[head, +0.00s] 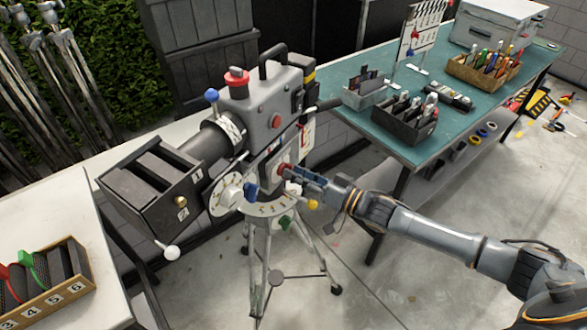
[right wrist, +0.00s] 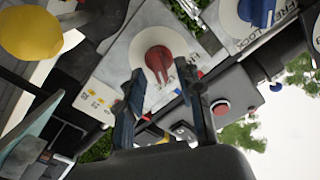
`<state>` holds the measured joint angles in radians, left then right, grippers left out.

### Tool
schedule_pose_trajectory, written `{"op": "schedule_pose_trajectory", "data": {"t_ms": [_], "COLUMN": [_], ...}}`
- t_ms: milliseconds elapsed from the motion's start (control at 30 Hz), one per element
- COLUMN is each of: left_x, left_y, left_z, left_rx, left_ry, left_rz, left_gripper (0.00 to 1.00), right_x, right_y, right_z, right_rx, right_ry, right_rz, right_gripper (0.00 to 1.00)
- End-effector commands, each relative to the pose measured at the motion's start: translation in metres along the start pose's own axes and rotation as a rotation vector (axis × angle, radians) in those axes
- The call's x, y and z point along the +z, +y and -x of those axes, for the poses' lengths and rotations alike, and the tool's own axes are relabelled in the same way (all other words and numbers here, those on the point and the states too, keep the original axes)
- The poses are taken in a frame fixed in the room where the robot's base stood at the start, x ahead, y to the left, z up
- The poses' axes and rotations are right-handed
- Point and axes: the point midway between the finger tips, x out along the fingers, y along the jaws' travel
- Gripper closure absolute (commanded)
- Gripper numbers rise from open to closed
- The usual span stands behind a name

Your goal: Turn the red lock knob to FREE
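The red lock knob (head: 284,170) is on the lower side of the grey camera head on the tripod. In the right wrist view the red knob (right wrist: 158,60) sits on a round white dial, its pointer towards the bottom of the picture. Its lettering is partly hidden by a finger. My right gripper (head: 293,174) is close in front of the knob. Contact cannot be told. My left gripper is not in view.
A blue knob (head: 250,192) is beside the red one; its dial in the right wrist view (right wrist: 258,12) reads FREE and LOCK. A yellow knob (head: 313,204) hangs just below my gripper. A red button (head: 276,121) is above. A green-topped table (head: 400,145) stands at right.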

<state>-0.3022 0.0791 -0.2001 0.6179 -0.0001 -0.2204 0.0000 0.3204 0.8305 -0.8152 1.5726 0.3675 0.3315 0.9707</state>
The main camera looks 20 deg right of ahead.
Motion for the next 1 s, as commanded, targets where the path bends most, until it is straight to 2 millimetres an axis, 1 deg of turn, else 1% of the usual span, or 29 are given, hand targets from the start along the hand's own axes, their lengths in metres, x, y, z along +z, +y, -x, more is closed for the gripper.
{"op": "schedule_pose_trajectory", "data": {"t_ms": [33,133,467,500,567,600,667,867,1000], "left_x": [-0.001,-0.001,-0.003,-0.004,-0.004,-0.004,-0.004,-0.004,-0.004], "left_y": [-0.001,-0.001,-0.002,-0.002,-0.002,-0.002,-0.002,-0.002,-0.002], "left_z": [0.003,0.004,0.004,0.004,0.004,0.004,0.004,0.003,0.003], "left_rx": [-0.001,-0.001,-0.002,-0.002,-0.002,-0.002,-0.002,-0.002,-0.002], "left_ry": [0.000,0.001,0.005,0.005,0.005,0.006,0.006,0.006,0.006], "left_rz": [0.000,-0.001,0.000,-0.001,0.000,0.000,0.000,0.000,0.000], "left_gripper": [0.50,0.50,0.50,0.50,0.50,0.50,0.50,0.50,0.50], "right_x": [-0.002,-0.001,0.001,0.001,0.001,0.000,0.000,0.000,0.001], "right_y": [-0.001,0.000,0.000,0.000,0.000,0.000,0.000,0.000,0.000], "right_z": [-0.006,-0.014,-0.017,-0.017,-0.017,-0.017,-0.017,-0.017,-0.017], "right_rx": [0.000,0.000,0.000,0.000,0.000,0.000,0.000,0.000,0.001], "right_ry": [0.002,0.000,-0.001,-0.001,-0.001,-0.001,-0.001,-0.001,0.000], "right_rz": [-0.001,-0.001,0.000,0.000,0.000,0.000,0.001,0.011,0.047], "right_gripper": [0.64,0.64,0.64,0.68,0.80,0.89,1.00,1.00,1.00]}}
